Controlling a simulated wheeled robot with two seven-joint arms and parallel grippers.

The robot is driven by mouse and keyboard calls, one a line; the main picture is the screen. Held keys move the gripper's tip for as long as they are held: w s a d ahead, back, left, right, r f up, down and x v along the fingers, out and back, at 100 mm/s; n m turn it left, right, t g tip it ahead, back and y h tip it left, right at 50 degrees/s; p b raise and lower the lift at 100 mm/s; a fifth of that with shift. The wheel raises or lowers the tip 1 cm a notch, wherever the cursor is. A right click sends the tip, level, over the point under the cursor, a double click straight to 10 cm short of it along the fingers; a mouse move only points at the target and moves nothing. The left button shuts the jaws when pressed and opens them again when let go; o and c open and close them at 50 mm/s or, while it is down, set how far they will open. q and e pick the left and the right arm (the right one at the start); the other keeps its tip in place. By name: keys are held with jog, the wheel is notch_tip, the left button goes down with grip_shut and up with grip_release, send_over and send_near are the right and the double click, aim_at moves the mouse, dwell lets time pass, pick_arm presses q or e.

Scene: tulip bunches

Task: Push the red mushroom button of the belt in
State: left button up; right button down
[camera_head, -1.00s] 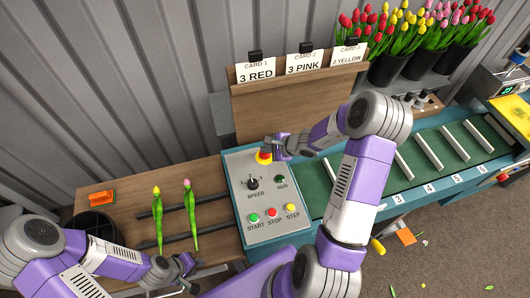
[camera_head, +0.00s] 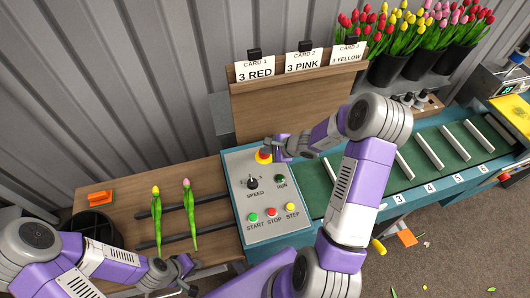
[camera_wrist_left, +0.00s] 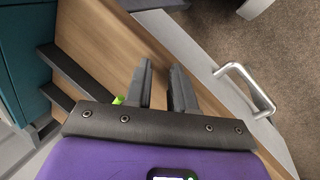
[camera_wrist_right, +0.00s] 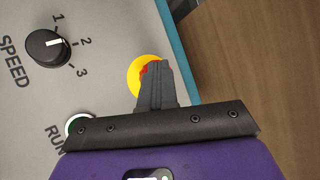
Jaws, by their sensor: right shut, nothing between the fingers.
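The red mushroom button (camera_head: 264,151) sits in a yellow collar (camera_head: 263,159) at the top of the grey control panel (camera_head: 238,187). In the right wrist view a sliver of the red button (camera_wrist_right: 146,70) shows beside my fingers, with its yellow collar (camera_wrist_right: 135,77) around it. My right gripper (camera_head: 271,147) is shut and empty, its fingertips over the button. The fingers hide most of the cap; I cannot tell whether they touch it or how far in it is. My left gripper (camera_wrist_left: 163,80) is open and empty, low over the wooden table's front edge.
The panel also has a black speed knob (camera_head: 252,183), a RUN lamp (camera_head: 281,179) and START, STOP and STEP buttons. Two tulips (camera_head: 190,210) lie across dark rails on the wooden table (camera_head: 125,195). The green belt (camera_head: 400,180) runs right, behind my right arm.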

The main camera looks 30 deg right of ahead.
pick_arm(q)
jog(key=shift+s+f, duration=0.2)
jog(key=shift+f, duration=0.75)
pick_arm(e)
jog(key=shift+f, duration=0.5)
pick_arm(q)
jog(key=shift+r, duration=0.1)
pick_arm(e)
jog(key=shift+r, duration=0.1)
jog(key=shift+w+d+r+p, duration=0.2)
jog(key=shift+w+r+p, duration=0.15)
jog(key=shift+p, duration=0.1)
pick_arm(q)
jog(key=shift+w+d+r+p, duration=0.25)
jog(key=shift+r+p, duration=0.05)
jog(key=shift+r, duration=0.2)
pick_arm(e)
jog(key=shift+w+d+r, duration=0.1)
jog(key=shift+w+r, duration=0.05)
jog(key=shift+w, duration=0.35)
jog(key=shift+r, duration=0.1)
